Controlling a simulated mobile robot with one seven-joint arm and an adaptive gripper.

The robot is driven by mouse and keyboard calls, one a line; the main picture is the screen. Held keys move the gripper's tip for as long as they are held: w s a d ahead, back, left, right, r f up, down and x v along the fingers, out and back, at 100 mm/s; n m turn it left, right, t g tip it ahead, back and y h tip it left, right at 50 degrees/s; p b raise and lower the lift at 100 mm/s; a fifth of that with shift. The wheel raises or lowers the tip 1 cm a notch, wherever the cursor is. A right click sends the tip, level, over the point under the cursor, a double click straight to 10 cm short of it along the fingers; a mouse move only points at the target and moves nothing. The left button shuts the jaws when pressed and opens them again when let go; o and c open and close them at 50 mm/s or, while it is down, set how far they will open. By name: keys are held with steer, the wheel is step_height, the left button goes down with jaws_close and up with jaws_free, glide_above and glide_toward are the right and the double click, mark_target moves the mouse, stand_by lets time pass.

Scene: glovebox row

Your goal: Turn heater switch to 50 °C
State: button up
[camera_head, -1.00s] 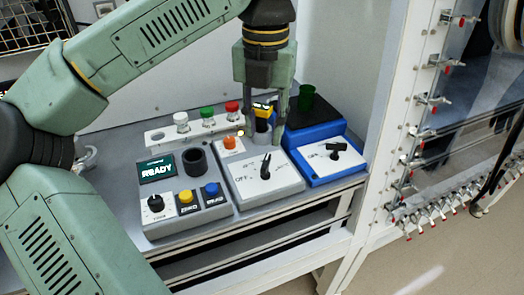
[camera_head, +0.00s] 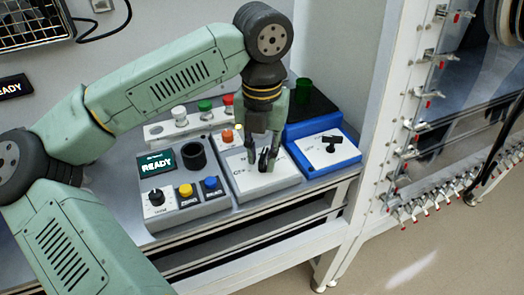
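A light grey box (camera_head: 284,180) with a white face carries a black pointer knob (camera_head: 263,160). Its printed marks are partly covered and too small to read. My gripper (camera_head: 264,152) points down over this face, its two fingers apart, one on each side of the knob. I cannot tell whether they touch it. To its right, a blue device (camera_head: 325,171) has a white face, a black knob (camera_head: 331,140) and a black plate (camera_head: 310,108) at the back. A green beaker (camera_head: 303,90) stands on that plate. I cannot tell from the labels which knob is the heater's.
A white rack (camera_head: 163,131) with capped vials stands behind. The white frame post (camera_head: 379,110) rises on the right.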

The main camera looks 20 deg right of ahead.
jaws_close()
steer(key=shift+f+m+b, duration=0.1)
steer(key=shift+m+b, duration=0.2)
steer(key=shift+b, duration=0.15)
steer(key=shift+m+b, duration=0.3)
steer(key=shift+w+a+m+b, duration=0.1)
steer(key=shift+m+b, duration=0.8)
steer(key=shift+m, duration=0.2)
steer(key=shift+w+m+b, duration=0.15)
steer(key=shift+m+b, duration=0.7)
steer(key=shift+m, duration=1.15)
steer(key=shift+o, duration=1.2)
jaws_free()
